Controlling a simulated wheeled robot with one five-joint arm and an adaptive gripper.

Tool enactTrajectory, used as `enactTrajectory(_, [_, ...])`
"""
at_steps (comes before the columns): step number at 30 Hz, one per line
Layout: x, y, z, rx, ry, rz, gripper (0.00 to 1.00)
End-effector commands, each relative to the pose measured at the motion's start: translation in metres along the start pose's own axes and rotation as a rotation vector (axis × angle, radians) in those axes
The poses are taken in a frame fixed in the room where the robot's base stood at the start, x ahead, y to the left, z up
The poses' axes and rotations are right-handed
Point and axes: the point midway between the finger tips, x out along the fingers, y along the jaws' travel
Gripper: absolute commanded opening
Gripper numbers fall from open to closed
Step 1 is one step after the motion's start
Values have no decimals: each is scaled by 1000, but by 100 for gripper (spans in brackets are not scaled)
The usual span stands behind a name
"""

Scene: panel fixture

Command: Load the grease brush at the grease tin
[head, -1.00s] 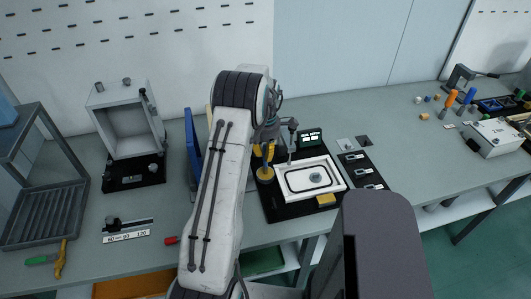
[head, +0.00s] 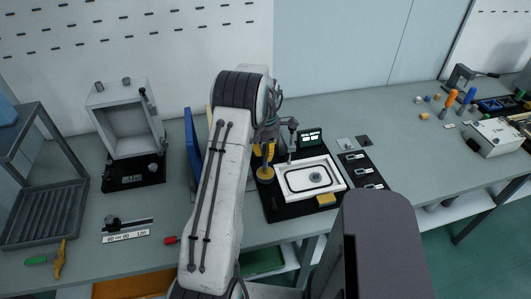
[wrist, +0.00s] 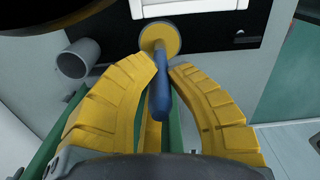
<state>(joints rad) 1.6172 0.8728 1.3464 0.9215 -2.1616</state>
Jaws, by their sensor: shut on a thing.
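The grease brush (wrist: 160,92) has a blue handle and stands between the yellow fingers of my gripper (wrist: 162,68), which are shut on it. In the wrist view the handle's far end meets a round yellow disc (wrist: 165,32), which looks like the grease tin; I cannot tell whether the bristles touch the grease. In the head view the same yellow disc (head: 265,174) sits at the left edge of the black mat, below my gripper (head: 264,156). My arm hides part of the area to its left.
A white-framed tray (head: 333,187) with a round part lies right of the disc. A small display (head: 310,138) and an upright post (head: 292,133) stand behind it. A blue panel (head: 192,140) stands left of my arm. A grey cylinder (wrist: 78,58) is near my left finger.

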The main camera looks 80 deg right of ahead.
Motion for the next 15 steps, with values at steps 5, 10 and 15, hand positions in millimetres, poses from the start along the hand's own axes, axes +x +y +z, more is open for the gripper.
enactTrajectory(5, [2,0,0,0,2,-2,0])
enactTrajectory(10, [0,-1,0,0,2,-3,0])
enactTrajectory(15, [-6,0,0,0,1,-2,0])
